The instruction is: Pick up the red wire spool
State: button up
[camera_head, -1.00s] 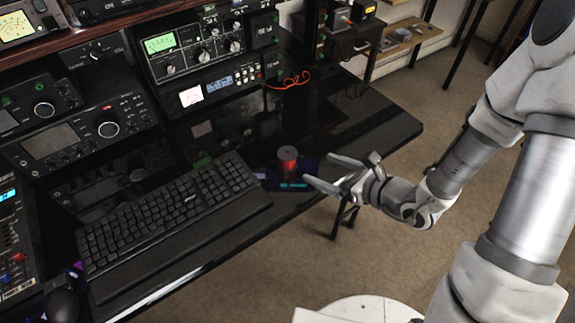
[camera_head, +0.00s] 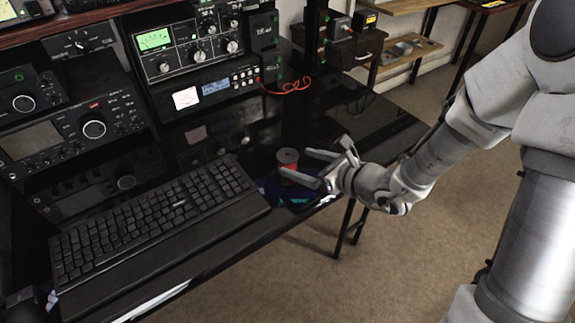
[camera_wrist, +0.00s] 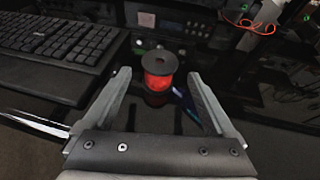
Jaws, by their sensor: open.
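The red wire spool (camera_head: 288,160) stands upright on the glossy black desk, to the right of the keyboard. It has a dark round top and red wire around its middle. My gripper (camera_head: 303,166) is open at the desk's front edge, with its fingers pointing left at the spool. One finger partly covers the spool's lower part in the head view. In the wrist view the spool (camera_wrist: 159,82) shows between the open fingers (camera_wrist: 157,85), around the level of their tips. I cannot tell whether either finger touches it.
A black keyboard (camera_head: 150,215) lies left of the spool. Radio equipment (camera_head: 195,45) stands behind it, with an orange cable (camera_head: 288,87) on the desk. The desk surface (camera_head: 375,125) to the right is mostly clear.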

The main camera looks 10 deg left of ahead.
aim_at(288, 156)
jog(key=b+x, duration=0.1)
jog(key=x, duration=0.3)
jog(key=shift+a+f+b, duration=0.1)
jog(key=shift+f+b, duration=0.2)
jog(key=shift+b, duration=0.1)
jog(key=shift+w+a+f, duration=0.1)
jog(key=shift+w+a, duration=0.15)
jog(key=shift+a, duration=0.15)
jog(key=c, duration=1.4)
